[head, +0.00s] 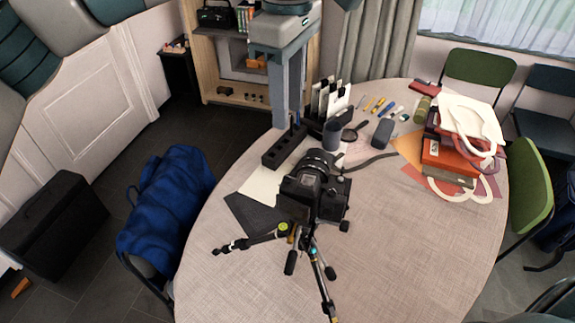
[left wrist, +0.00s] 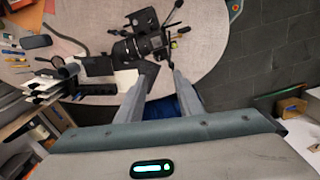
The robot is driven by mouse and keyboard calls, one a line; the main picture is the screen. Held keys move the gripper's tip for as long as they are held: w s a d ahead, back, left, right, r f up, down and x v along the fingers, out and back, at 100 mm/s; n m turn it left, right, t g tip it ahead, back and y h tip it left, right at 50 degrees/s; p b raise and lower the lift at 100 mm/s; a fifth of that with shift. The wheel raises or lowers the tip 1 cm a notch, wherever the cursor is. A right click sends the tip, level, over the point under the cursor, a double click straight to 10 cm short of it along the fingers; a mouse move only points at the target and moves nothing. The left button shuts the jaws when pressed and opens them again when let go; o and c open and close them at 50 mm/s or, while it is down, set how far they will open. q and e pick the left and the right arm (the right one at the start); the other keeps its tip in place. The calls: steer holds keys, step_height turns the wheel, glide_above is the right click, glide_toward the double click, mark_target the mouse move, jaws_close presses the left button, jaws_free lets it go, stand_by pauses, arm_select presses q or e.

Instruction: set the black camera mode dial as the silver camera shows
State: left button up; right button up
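The black camera (head: 303,190) sits on a small tripod (head: 318,262) on the table, its lens pointing toward the back. The black camera also shows in the left wrist view (left wrist: 155,42), just beyond my fingertips. Its mode dial is too small to make out. I cannot make out a silver camera in either view. My left gripper (head: 288,118) points down near the table's back edge, behind the black camera and apart from it. In the left wrist view its two fingers (left wrist: 160,76) are spread with nothing between them. My right gripper is not in view.
On the table (head: 400,260), a black slotted tray (head: 284,148), a dark cup (head: 332,134) and an upright rack (head: 328,100) stand near my left gripper. Books and bags (head: 447,160) are piled at right. A blue bag (head: 165,205) is at left. The table's front right is clear.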

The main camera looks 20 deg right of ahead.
mark_target(287, 178)
arm_select(q)
step_height(287, 178, down, 14)
steer(key=p, duration=0.6)
steer(key=shift+f, duration=0.8)
jaws_close()
